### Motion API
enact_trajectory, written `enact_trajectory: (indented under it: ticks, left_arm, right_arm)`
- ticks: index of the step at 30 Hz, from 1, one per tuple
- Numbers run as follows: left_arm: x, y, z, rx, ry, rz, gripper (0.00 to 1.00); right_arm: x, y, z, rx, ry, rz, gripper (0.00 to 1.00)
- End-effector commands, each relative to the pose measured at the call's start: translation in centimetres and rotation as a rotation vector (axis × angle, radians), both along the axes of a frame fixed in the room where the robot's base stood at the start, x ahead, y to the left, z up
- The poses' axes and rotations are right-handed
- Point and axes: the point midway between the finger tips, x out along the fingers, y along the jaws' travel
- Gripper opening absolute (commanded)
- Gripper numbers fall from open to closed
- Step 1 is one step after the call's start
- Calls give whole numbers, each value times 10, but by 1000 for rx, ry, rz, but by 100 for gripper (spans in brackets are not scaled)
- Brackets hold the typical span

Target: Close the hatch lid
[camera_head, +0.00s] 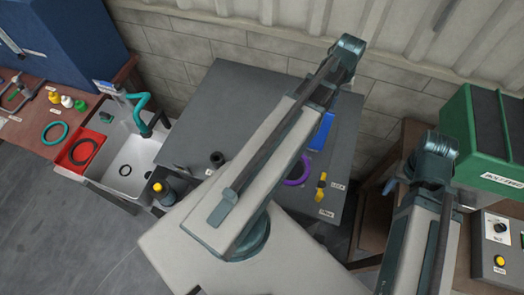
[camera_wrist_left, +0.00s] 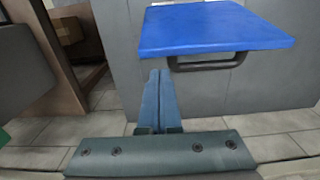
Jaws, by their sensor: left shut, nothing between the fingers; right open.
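The hatch lid is a flat blue panel with a dark bar handle (camera_wrist_left: 208,62). In the left wrist view the lid (camera_wrist_left: 215,27) stands out from a grey surface, so it looks raised. In the head view a strip of the lid (camera_head: 322,131) shows on the grey counter, partly hidden by my left arm. My left gripper (camera_wrist_left: 160,75) is shut and empty, its tips close to the lid's handle side; contact cannot be told. My left arm hides it in the head view. A bluish fingertip of my right gripper (camera_head: 389,187) shows beside the right arm, open and away from the lid.
The grey counter (camera_head: 245,100) holds a purple ring (camera_head: 298,172) and a yellow item (camera_head: 321,187). A sink (camera_head: 130,150) stands to the left. A green box (camera_head: 487,135) stands on the right. A tiled wall runs close behind the counter.

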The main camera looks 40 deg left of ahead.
Motion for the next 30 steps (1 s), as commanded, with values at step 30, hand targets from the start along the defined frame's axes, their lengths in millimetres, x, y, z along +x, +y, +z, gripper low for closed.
enact_trajectory:
  ticks: [30]
  left_arm:
    - [-1, 0, -46, 1, 0, 0, 0]
  right_arm:
    - [0, 0, -46, 1, -2, -2, 56]
